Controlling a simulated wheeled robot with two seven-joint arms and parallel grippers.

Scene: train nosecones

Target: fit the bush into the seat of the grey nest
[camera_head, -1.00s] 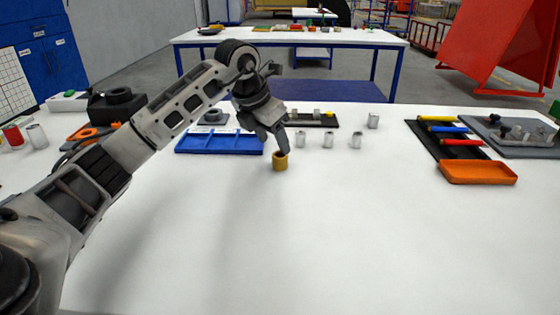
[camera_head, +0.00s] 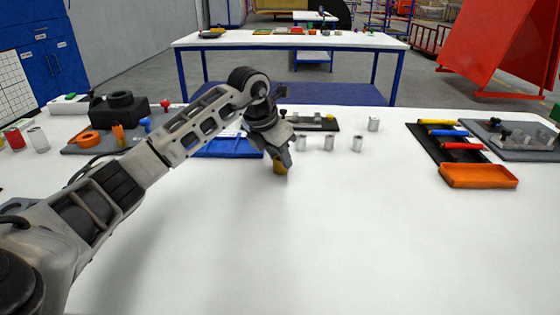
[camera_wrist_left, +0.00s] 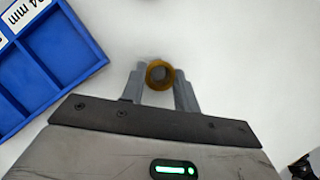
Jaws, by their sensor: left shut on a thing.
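The bush is a small brass-coloured ring (camera_head: 280,167) on the white table in the head view. In the left wrist view the bush (camera_wrist_left: 160,74) shows end-on, with its round bore, between my two fingertips. My left gripper (camera_head: 279,158) is shut on it and hides its upper part in the head view. I cannot tell whether the bush still touches the table. My right gripper is in neither view. I cannot make out the grey nest for certain; my left arm covers part of the grey boards behind it.
A blue tray (camera_head: 228,147) with compartments lies just behind my left gripper. Several metal cylinders (camera_head: 357,144) stand to the right of it. An orange tray (camera_head: 478,176) lies at the right. A black block (camera_head: 118,108) stands at the left. The front of the table is clear.

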